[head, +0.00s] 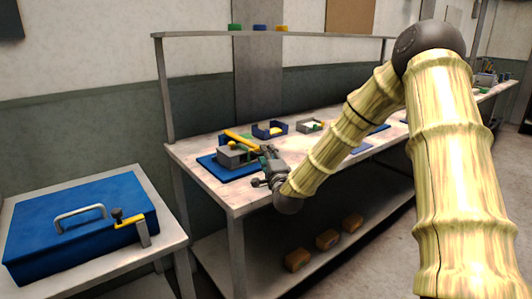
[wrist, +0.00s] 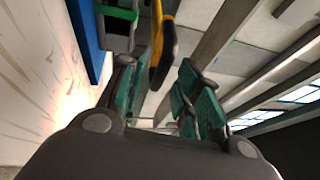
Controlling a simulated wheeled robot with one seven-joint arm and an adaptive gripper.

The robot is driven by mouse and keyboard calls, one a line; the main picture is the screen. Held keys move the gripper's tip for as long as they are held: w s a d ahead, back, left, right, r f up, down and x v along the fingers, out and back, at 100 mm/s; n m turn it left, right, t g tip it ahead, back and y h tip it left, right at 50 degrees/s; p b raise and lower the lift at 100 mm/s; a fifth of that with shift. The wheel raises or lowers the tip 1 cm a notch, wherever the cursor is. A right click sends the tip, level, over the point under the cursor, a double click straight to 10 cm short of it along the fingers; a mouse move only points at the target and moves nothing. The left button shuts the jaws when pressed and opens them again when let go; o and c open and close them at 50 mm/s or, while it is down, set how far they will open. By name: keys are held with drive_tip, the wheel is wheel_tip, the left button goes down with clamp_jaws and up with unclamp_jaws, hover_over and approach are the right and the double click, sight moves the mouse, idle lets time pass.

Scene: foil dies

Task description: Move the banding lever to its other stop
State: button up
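The banding lever (head: 240,141) is a yellow bar on a grey block (head: 231,157). The block stands on a blue base plate (head: 222,173) at the table's near left corner. My gripper (head: 268,162) is just right of the block, by the lever's right end. In the wrist view the yellow lever (wrist: 157,30) with its dark end reaches down between the two green fingers of my gripper (wrist: 160,84). The fingers stand apart, with a visible gap on the lever's right. Contact on its left side cannot be told. The lever's pivot is not clear.
A blue case (head: 75,240) with a grey handle and a yellow, black-knobbed latch (head: 130,221) sits on a side table at left. Blue trays (head: 270,130) lie behind the block on the worktable (head: 200,149). Brown blocks (head: 327,239) lie on the lower shelf.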

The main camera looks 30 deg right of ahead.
drive_tip(key=shift+x, duration=1.1)
clamp_jaws()
drive_tip(key=shift+r, duration=0.1)
